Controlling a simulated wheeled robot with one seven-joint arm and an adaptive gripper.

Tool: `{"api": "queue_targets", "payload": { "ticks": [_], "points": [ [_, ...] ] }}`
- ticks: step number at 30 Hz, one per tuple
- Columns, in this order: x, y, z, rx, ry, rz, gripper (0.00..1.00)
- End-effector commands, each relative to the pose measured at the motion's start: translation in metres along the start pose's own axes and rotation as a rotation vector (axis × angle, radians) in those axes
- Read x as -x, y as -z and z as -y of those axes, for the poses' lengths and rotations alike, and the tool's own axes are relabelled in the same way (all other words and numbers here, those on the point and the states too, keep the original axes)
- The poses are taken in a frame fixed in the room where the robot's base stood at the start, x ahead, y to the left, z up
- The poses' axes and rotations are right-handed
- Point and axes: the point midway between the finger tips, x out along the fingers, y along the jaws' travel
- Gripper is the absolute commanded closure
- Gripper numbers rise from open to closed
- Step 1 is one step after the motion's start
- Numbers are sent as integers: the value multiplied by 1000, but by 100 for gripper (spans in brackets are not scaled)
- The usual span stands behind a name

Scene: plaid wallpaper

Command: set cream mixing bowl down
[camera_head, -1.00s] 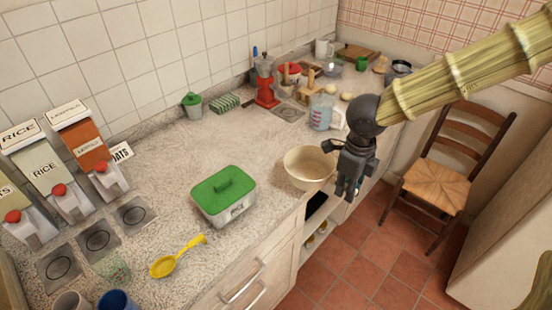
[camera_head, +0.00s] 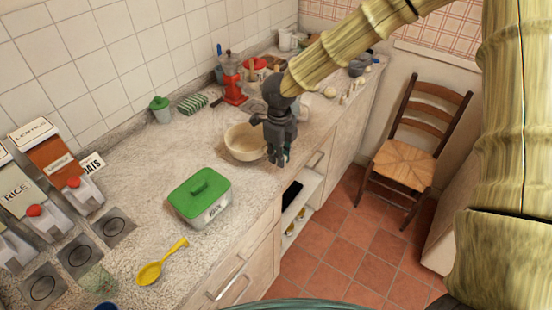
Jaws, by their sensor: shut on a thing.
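The cream mixing bowl (camera_head: 240,145) is upright over the counter, near its front edge, behind and to the right of the green-lidded box. My gripper (camera_head: 277,157) points down at the bowl's right side and is shut on its rim. The gripper hides the right end of the bowl. I cannot tell whether the bowl's base touches the counter (camera_head: 150,190).
The green-lidded box (camera_head: 202,203) stands in front of the bowl, and a yellow spoon (camera_head: 160,264) lies nearer. The counter left of the bowl is clear.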

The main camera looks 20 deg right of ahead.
Motion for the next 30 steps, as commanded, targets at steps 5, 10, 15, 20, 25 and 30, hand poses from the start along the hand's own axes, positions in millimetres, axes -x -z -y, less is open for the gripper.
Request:
{"api": "queue_targets", "payload": {
  "ticks": [5,10,15,20,25,30],
  "points": [
    [0,-11,2,-1,0,0,100],
    [-20,-12,2,1,0,-3,100],
    [-34,-13,2,-1,0,0,100],
    [-36,-13,3,-2,0,2,100],
    [-37,-13,2,-1,0,1,100],
    [-38,-13,2,-1,0,1,66]
  ]
}}
